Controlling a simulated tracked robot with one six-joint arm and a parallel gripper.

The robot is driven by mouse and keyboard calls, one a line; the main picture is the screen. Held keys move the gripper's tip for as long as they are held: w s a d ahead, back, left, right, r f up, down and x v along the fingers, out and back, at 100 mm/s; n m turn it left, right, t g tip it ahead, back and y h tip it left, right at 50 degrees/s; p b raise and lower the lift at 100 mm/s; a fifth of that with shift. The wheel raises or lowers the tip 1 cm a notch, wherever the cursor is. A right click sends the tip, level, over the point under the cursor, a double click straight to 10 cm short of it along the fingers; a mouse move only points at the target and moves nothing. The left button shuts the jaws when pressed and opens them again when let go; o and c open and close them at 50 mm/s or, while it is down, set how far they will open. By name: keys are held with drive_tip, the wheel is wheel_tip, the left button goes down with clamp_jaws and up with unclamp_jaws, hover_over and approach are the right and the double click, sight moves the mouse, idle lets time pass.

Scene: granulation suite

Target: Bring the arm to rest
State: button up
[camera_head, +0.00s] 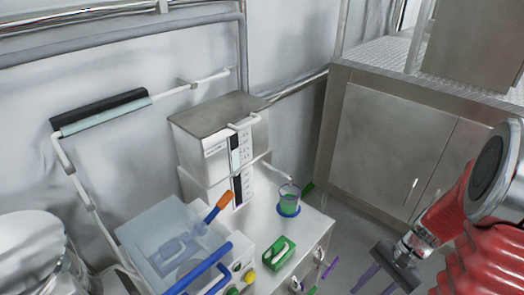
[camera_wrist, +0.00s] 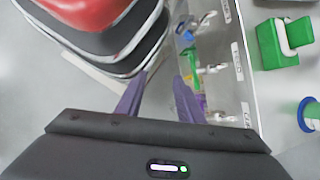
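My arm, red with a dark round joint, comes in at the right of the head view. My gripper (camera_head: 369,287) hangs there from a dark palm, with two purple fingers pointing down and to the left, beside the bench. In the wrist view my gripper (camera_wrist: 161,77) is open. The two purple fingers stand apart with a clear gap, and I see nothing held between them. The right finger is close to the bench's valve-fitted front in the picture; I cannot tell whether it touches.
A steel cabinet (camera_head: 388,145) stands behind; grey floor lies between.

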drive_tip(key=s+a+r+n+t+h, duration=0.1)
drive_tip(key=a+r+n, duration=0.5)
drive_tip(key=r, duration=0.6)
drive_tip(key=s+a+r+n+t+h, duration=0.1)
drive_tip(key=a+r+n+t+h, duration=0.3)
drive_tip(key=r, duration=0.8)
drive_tip(key=a+n+t, duration=0.2)
drive_tip(key=a, duration=0.1)
drive_tip(key=shift+a+r+t+h, duration=0.15)
drive_tip(key=shift+a+t+h, duration=0.05)
drive_tip(key=shift+t+h, duration=0.1)
drive_tip(key=shift+s, duration=0.1)
